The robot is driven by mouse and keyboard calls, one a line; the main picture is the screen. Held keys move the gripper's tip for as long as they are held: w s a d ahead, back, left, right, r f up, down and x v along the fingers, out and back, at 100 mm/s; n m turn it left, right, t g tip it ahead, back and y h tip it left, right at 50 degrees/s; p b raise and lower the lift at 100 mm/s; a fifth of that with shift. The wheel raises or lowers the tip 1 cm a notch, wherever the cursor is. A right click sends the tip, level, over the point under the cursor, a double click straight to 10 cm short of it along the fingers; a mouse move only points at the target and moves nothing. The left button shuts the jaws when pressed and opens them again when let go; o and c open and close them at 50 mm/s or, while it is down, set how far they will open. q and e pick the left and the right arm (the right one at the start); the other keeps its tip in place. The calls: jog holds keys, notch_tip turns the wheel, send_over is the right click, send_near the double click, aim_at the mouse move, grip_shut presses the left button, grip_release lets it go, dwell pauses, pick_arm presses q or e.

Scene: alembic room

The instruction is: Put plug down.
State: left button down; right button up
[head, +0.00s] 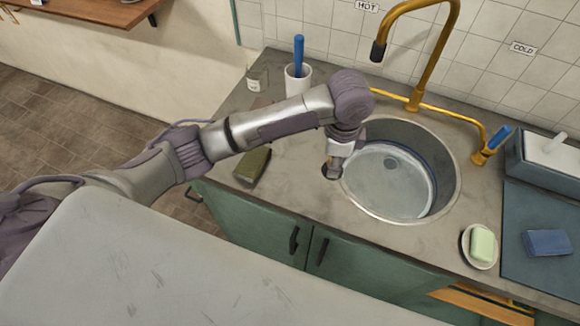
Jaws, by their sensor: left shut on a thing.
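My left gripper (336,163) points down at the left rim of the sink (451,187). It is shut on the plug (327,172), a small dark round thing at its fingertips. The fingers cover part of the plug. I cannot tell whether the plug touches the counter or hangs just above it. My right gripper is out of view.
A green sponge (252,166) and white cup (298,84) with a blue-handled brush stand left on the grey counter (290,200). The gold tap (430,70) arches behind the sink. Soap (483,244) on a dish, a blue sponge (547,243) and dark mat (520,205) are right.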

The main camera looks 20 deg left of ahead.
pick_arm(q)
jog(key=p, duration=0.2)
send_over(298, 185)
jog(key=f, duration=0.4)
jog(key=shift+d, duration=0.3)
jog(key=shift+s+a+f, duration=0.1)
jog(key=shift+a+f, duration=0.2)
jog(key=shift+f, duration=0.1)
notch_tip(298, 185, down, 3)
jog(key=shift+f+p, duration=0.2)
jog(key=shift+p, duration=0.35)
jog(key=shift+f, duration=0.15)
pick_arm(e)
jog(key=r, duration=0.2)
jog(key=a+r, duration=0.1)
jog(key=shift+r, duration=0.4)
pick_arm(q)
jog(key=shift+f, duration=0.2)
jog(key=c, duration=0.9)
grip_release()
jog(key=shift+o, duration=0.2)
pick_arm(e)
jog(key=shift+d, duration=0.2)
